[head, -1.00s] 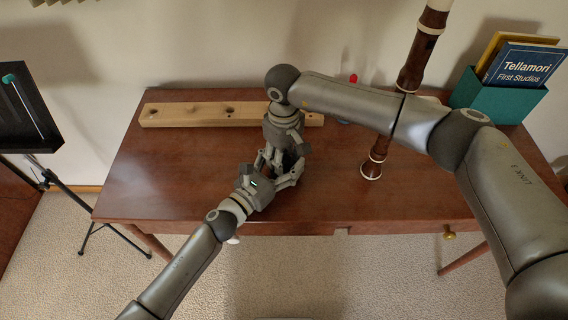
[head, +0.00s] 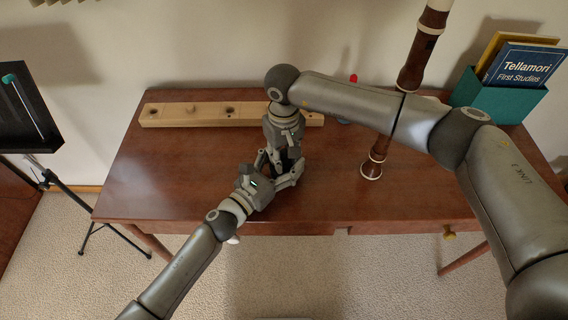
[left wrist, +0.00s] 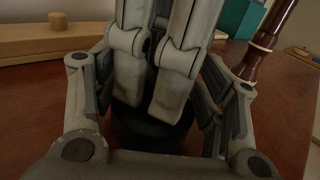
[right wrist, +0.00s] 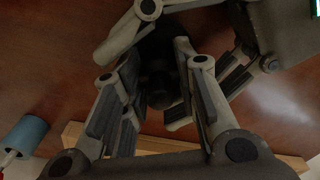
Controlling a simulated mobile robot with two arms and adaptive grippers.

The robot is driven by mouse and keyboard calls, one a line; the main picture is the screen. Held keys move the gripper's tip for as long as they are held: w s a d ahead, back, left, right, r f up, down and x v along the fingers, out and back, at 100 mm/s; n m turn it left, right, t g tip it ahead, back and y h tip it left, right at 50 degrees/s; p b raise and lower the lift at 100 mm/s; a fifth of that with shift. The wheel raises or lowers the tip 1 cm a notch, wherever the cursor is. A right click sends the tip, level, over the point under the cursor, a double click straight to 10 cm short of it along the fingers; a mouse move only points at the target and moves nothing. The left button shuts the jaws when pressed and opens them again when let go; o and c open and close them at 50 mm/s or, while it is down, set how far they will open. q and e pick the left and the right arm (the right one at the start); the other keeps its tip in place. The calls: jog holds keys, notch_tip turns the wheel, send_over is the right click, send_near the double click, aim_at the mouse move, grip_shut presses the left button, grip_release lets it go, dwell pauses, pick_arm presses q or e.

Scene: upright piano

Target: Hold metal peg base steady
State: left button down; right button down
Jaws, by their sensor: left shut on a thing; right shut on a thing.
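The metal peg base is a dark round piece that shows low between the fingers in the left wrist view (left wrist: 150,132). In the head view the grippers hide most of it. My left gripper (head: 279,178) comes in low from the front left and is shut around the base, close to the desk. My right gripper (head: 276,160) points straight down from above and is shut on the upper part of the dark peg. The dark peg end shows between its fingers in the right wrist view (right wrist: 157,88). The two grippers are very close together.
A wooden block with holes (head: 190,115) lies along the desk's back left. A brown woodwind on a peg (head: 374,165) stands right of the grippers. A teal book box (head: 500,98) is at back right. The front right desk top is bare.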

aim_at(284, 150)
jog(key=c, duration=1.1)
grip_release()
jog(key=shift+c, duration=0.2)
jog(key=shift+r, duration=2.3)
notch_tip(284, 150, up, 2)
jog(key=shift+w+r+n, duration=0.1)
jog(key=shift+n, duration=0.9)
jog(key=shift+r+n, duration=0.6)
jog(key=shift+n, duration=0.1)
